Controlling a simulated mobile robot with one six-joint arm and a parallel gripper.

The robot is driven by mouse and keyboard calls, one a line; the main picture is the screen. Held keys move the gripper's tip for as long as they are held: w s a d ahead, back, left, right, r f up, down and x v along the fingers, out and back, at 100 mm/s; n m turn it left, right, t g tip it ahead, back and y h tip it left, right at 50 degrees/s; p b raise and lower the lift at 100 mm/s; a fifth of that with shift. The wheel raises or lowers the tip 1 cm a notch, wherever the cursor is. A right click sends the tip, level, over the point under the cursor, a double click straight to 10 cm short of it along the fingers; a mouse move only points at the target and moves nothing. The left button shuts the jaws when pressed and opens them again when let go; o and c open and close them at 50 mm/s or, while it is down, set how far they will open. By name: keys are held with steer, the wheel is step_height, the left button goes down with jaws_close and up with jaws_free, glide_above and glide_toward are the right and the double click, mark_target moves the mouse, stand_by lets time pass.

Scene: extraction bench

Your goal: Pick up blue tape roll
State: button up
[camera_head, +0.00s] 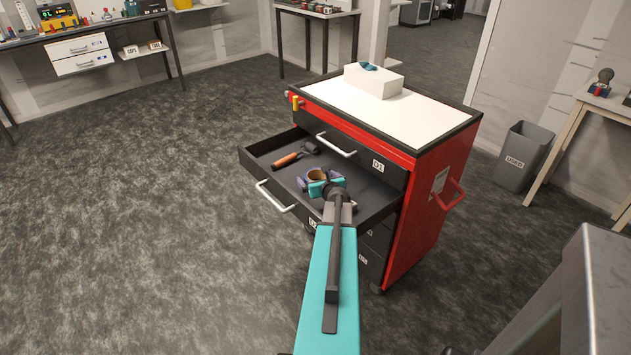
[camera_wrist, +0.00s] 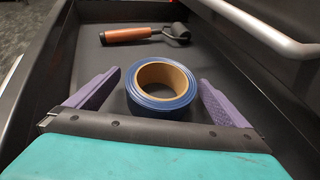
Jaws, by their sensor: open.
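The blue tape roll (camera_wrist: 162,107) lies flat in the open drawer, with its tan cardboard core facing up. In the head view the tape roll (camera_head: 317,174) shows only in part, beyond the end of my teal arm. My gripper (camera_wrist: 157,88) is open, with one purple finger on the left of the roll and one on the right. The fingers look apart from the roll, and nothing is held. In the head view my gripper (camera_head: 316,178) is over the drawer, and the wrist hides part of it.
The pulled-out drawer (camera_head: 262,154) belongs to a red and black cabinet (camera_head: 436,200). A roller with an orange-brown handle (camera_wrist: 128,34) lies farther back in the drawer. The drawer walls and a silver handle (camera_wrist: 265,27) above are close by. A white box (camera_head: 373,81) stands on the cabinet top.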

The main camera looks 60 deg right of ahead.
steer(key=shift+w+d+f, duration=0.3)
steer(key=shift+w+d, duration=0.1)
steer(key=shift+w, duration=0.05)
stand_by(0.3)
steer(key=c, duration=1.2)
steer(key=shift+o, duration=0.2)
steer(key=shift+r, duration=0.15)
step_height(320, 180, up, 18)
steer(key=p, duration=0.2)
steer(key=shift+p, duration=0.4)
